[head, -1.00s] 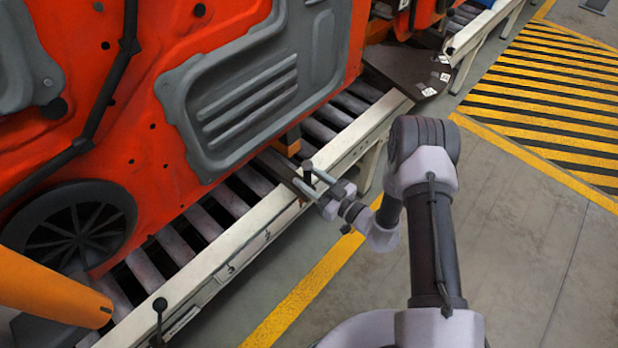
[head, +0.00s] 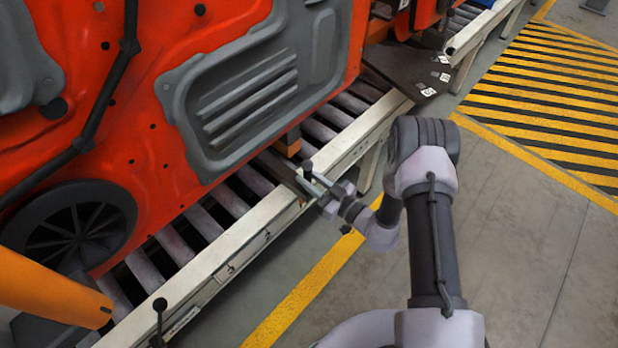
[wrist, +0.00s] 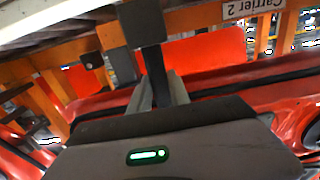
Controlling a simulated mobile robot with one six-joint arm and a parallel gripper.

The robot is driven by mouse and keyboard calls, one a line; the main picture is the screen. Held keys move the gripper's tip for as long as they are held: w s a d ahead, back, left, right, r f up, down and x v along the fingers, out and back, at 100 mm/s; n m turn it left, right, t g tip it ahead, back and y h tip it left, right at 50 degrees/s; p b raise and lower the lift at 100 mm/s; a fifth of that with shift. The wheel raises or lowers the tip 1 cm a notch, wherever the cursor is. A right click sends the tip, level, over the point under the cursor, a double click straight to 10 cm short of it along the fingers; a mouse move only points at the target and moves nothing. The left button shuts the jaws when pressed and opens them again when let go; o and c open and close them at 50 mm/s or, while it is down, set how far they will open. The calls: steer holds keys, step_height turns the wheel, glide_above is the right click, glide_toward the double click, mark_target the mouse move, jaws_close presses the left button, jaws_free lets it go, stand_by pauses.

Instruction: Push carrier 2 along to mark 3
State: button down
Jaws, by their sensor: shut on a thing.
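Carrier 2 bears a large red door panel (head: 165,150) with a grey inner plate and stands on the roller line. Its label "Carrier 2" (wrist: 250,8) shows upside down at the top right of the wrist view. My gripper (head: 307,180) is at the line's near rail, its fingers shut around a dark upright post with a black knob (head: 307,168). In the wrist view the dark post (wrist: 154,65) stands between the fingers.
The roller line's pale side rail (head: 250,230) runs diagonally beside my gripper. A dark plate with white tags (head: 410,80) lies at the line's far bend. A black lever (head: 160,318) rises near the rail.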

stand_by(0.4)
steer(key=shift+s+a+p, duration=0.25)
steer(key=shift+s+a, duration=0.45)
steer(key=shift+s, duration=0.15)
steer(key=shift+s+a+p, duration=0.2)
steer(key=shift+s+a, duration=0.45)
steer(key=shift+s, duration=0.2)
steer(key=shift+s+a, duration=0.25)
steer(key=shift+s, duration=0.1)
steer(key=shift+s+a+p, duration=0.3)
steer(key=shift+s+a, duration=1)
steer(key=shift+s, duration=0.3)
steer(key=shift+s+a, duration=0.3)
steer(key=shift+s, duration=0.1)
